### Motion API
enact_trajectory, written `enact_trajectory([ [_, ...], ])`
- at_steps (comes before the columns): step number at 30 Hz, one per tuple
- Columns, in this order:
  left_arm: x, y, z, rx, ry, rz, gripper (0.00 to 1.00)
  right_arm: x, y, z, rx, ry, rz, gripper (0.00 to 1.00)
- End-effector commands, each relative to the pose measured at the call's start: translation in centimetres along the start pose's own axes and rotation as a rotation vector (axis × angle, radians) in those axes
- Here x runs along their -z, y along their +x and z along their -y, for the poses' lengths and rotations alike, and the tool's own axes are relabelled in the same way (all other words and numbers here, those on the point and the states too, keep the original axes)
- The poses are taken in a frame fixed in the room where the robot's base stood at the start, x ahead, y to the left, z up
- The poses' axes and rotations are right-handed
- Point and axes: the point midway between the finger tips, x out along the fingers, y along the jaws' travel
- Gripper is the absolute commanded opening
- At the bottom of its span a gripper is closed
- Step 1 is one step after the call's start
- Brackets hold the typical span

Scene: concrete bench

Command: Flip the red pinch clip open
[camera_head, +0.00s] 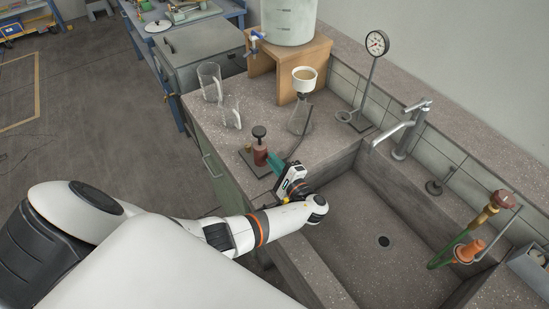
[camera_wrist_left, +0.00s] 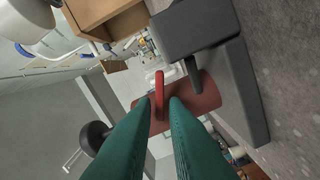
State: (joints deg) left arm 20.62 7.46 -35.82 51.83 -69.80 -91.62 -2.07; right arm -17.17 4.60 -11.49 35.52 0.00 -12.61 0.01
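The red pinch clip (camera_wrist_left: 159,92) shows in the left wrist view as a narrow bright red upright bar against a duller red cylinder (camera_wrist_left: 203,94). In the head view the red cylinder (camera_head: 260,155) stands on a dark base at the bench's front edge, with a black knob on top; the clip itself cannot be made out there. My left gripper (camera_head: 275,165) is right beside the cylinder. Its teal fingers (camera_wrist_left: 163,98) are a little apart, with the clip's lower part at the gap between their tips. Whether they touch it is unclear. My right gripper is out of view.
A flask with a funnel (camera_head: 301,115) stands behind the gripper, and a dark tube runs near it. Two clear jugs (camera_head: 210,82) stand to the left. The sink (camera_head: 362,235) opens to the right, with a faucet (camera_head: 405,135) behind it.

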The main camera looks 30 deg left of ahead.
Motion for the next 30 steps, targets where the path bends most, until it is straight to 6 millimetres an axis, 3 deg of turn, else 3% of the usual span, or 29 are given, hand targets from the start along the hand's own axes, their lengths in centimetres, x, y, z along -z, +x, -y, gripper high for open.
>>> enact_trajectory([
  [11,-0.1,-0.6,0.1,0.000,-0.002,0.001,0.15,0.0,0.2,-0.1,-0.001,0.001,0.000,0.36],
  [24,-0.2,-9.1,0.3,0.002,-0.003,0.004,0.15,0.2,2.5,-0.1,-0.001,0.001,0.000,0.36],
  [30,-0.1,-11.5,0.1,0.001,-0.001,0.001,0.15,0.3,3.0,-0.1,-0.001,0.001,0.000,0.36],
])
